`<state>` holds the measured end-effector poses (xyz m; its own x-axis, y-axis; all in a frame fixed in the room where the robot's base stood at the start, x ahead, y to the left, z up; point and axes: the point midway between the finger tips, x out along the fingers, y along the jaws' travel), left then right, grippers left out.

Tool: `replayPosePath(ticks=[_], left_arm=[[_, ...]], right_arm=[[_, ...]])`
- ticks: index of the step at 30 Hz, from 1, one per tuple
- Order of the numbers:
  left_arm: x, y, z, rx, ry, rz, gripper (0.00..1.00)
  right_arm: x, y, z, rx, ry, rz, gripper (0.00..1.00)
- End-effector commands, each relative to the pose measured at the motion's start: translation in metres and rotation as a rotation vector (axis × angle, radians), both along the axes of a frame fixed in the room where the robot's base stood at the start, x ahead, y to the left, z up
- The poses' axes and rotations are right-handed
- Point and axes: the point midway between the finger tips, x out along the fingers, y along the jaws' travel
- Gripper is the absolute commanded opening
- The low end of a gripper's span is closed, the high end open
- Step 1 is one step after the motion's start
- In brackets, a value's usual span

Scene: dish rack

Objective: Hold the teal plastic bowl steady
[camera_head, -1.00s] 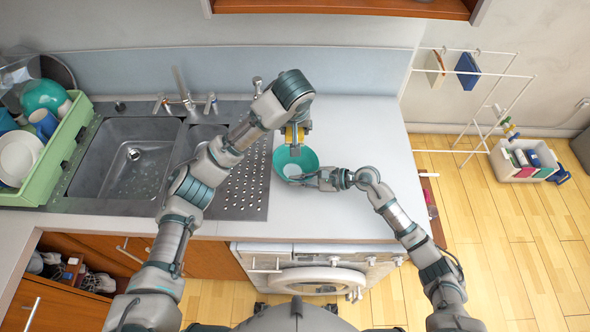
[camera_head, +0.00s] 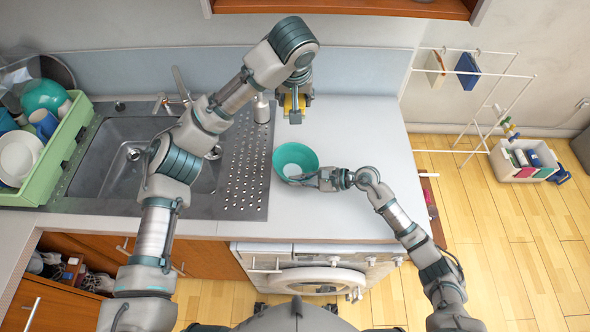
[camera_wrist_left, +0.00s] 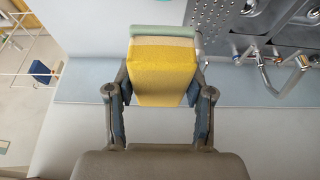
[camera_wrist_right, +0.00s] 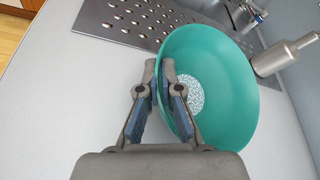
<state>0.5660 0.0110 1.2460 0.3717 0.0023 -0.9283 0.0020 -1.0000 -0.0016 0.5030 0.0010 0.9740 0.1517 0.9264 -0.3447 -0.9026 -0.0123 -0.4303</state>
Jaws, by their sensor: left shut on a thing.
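The teal plastic bowl (camera_head: 295,160) stands on the counter right of the drainboard. In the right wrist view the bowl (camera_wrist_right: 235,85) looks tilted, with a white speckled patch on its inner bottom. My right gripper (camera_head: 306,180) is shut on the bowl's near rim. In the right wrist view its fingers (camera_wrist_right: 160,78) straddle the rim. My left gripper (camera_head: 295,112) is behind the bowl, apart from it, shut on a yellow sponge-like block. In the left wrist view this block (camera_wrist_left: 160,72) has a pale green strip along its far edge.
A steel sink (camera_head: 120,160) and perforated drainboard (camera_head: 246,185) lie to the left. A metallic bottle (camera_head: 261,108) stands at the back. A green dish rack (camera_head: 58,150) with dishes is at far left. The counter (camera_head: 365,150) right of the bowl is clear.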

Motion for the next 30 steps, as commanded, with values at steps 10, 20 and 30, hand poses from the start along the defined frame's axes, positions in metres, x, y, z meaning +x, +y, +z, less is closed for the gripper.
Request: replayPosePath(ticks=[10, 20, 30], left_arm=[[0.000, 0.000, 0.002, 0.000, 0.000, -0.001, 0.00], [0.003, 0.000, -0.020, 0.002, 0.006, 0.003, 0.00], [0.007, -0.003, -0.143, 0.004, 0.009, 0.005, 0.00]], right_arm=[[0.000, 0.000, -0.001, -0.001, 0.002, 0.000, 0.00], [0.000, 0.000, -0.001, -0.001, 0.002, 0.000, 0.00], [0.000, 0.000, -0.001, -0.001, 0.001, 0.000, 0.00]])
